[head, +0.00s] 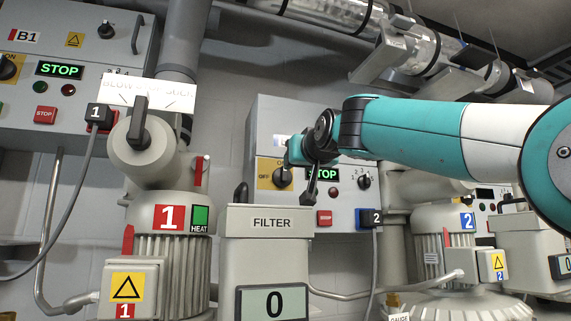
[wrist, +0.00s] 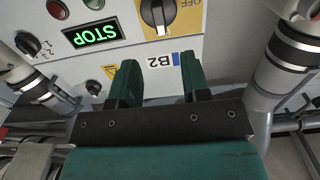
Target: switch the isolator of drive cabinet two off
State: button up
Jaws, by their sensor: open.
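Drive cabinet two (head: 262,118) is a pale grey box right of centre in the head view, partly hidden by my arm. Its isolator (head: 282,178) is a black rotary knob on a yellow plate. In the wrist view, which is upside down, the isolator (wrist: 157,14) is at the top edge, partly cut off. Its handle appears to run up and down in the picture, with OFF printed to its right. My gripper (wrist: 159,66) is open and empty, its green fingers either side of the B2 label (wrist: 160,60), apart from the knob. My gripper (head: 296,156) also shows at the cabinet front in the head view.
A green STOP display (wrist: 90,34), a red lamp (wrist: 57,9) and a small selector knob (wrist: 27,44) are beside the isolator. Pipes (wrist: 285,55) flank the cabinet. The FILTER housing (head: 265,223) stands in front below; cabinet B1 (head: 80,60) is at left.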

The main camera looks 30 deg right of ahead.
aim_at(285, 172)
jog(key=p+x, duration=0.3)
jog(key=x, duration=0.6)
jog(key=shift+w+d+p, duration=0.15)
jog(key=shift+w+p, duration=0.15)
jog(key=shift+p, duration=0.05)
grip_shut()
